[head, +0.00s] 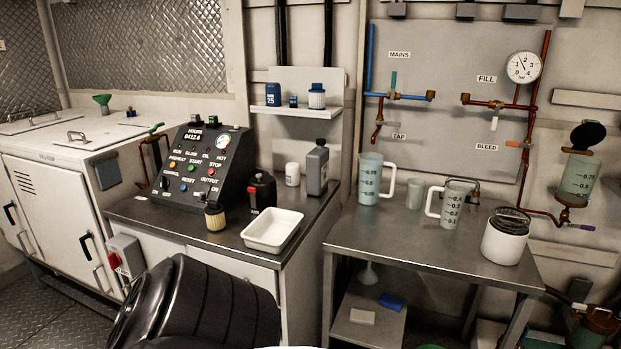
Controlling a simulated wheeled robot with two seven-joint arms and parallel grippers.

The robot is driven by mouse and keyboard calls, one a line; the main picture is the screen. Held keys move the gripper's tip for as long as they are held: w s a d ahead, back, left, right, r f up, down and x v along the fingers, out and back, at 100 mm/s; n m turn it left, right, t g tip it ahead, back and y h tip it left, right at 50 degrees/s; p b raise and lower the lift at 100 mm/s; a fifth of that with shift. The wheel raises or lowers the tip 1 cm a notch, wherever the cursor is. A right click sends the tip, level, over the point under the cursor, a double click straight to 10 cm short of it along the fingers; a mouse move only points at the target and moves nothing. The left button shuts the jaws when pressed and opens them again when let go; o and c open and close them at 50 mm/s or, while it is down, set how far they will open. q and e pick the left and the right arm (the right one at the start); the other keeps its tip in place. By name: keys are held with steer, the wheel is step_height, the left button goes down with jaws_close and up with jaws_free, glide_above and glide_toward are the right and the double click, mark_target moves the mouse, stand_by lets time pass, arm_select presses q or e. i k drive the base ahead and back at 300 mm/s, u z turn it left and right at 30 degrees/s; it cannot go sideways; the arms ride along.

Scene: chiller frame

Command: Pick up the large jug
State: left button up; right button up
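The large jug (370,182) is a clear measuring jug with a pale blue-green tint, dark scale marks and a white handle on its right side. It stands upright at the back left of the metal table (385,237), below the tap pipes. A smaller measuring jug (457,208) with its white handle on the left stands further right on the same table. A small plain cup (415,192) stands between the two jugs. Neither of my grippers shows in the head view, so nothing is seen touching the large jug.
A white lidded canister (505,240) stands at the table's right end. The left counter holds a control box (197,165), a white tray (272,231), a grey bottle (317,168) and a black container (262,190). The table's front left is clear. Pipes and valves (497,105) line the wall behind.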

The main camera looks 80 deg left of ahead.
mark_target(371, 164)
steer(key=u, duration=1.4)
steer(key=i, duration=0.25)
